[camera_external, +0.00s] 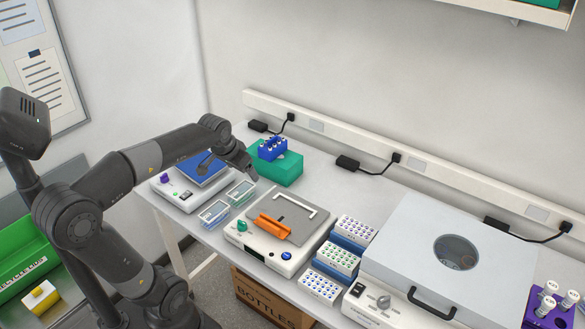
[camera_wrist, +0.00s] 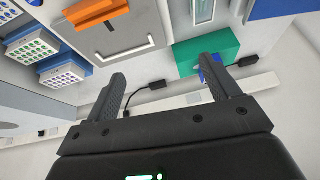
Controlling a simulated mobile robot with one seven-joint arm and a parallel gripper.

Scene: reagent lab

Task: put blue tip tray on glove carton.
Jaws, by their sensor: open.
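The blue tip tray (camera_external: 272,149), a small blue rack with several pale pieces in its top, sits on the teal glove carton (camera_external: 288,172) toward the back of the bench. It looks upright and rests on the carton's top. In the wrist view the carton (camera_wrist: 190,56) shows beyond the right finger, which hides most of the blue tray (camera_wrist: 217,58). My gripper (camera_wrist: 165,72) is open with nothing between its fingers. In the external view it is in front and to the left of the carton, apart from the tray.
A blue-topped device (camera_external: 197,170) and clear boxes (camera_external: 214,213) stand left. A grey-plated device with an orange piece (camera_external: 270,226) stands mid-bench. White-and-blue racks (camera_external: 338,258) and a large grey machine (camera_external: 410,245) fill the right. A power strip (camera_external: 330,122) runs along the wall.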

